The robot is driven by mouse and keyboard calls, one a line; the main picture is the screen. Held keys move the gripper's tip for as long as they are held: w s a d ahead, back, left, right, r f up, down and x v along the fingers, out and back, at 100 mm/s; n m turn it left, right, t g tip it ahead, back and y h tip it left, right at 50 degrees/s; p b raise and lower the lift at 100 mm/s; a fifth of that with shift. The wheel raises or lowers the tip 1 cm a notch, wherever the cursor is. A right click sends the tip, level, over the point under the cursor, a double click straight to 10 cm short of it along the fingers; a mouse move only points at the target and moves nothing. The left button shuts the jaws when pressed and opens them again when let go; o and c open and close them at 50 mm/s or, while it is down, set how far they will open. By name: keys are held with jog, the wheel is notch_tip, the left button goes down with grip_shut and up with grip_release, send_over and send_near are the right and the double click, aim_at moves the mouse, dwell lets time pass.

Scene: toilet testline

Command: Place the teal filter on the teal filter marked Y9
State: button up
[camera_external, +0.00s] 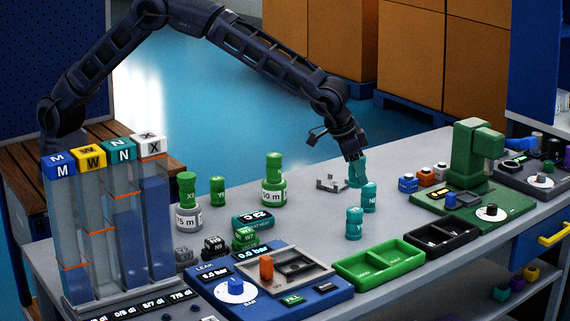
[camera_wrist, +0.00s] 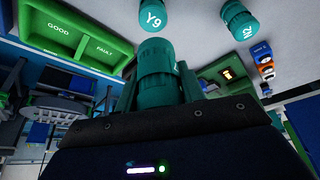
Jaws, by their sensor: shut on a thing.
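My gripper (camera_external: 356,163) is shut on a teal filter (camera_external: 357,179). In the wrist view the held teal filter (camera_wrist: 160,72) sits between the two fingers, its own mark mostly turned away. The teal filter marked Y9 (camera_wrist: 153,19) stands just beyond it in the wrist view. By its place near the green tray, it appears to be the front teal filter (camera_external: 354,224) in the external view. Another teal filter (camera_external: 369,197) stands behind and right of that one. It also shows at the wrist view's top right (camera_wrist: 239,19).
A green tray (camera_external: 343,268) and a black tray (camera_external: 413,244) lie along the front. Green filters (camera_external: 218,190) stand left. Small cubes (camera_external: 408,183) and a green press (camera_external: 474,155) stand right. The blue leak station (camera_external: 225,302) is front left.

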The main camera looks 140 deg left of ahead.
jog(key=shift+f, duration=3.2)
jog(key=shift+f, duration=0.1)
jog(key=o, duration=1)
jog(key=v, duration=1.2)
jog(key=shift+d, duration=0.1)
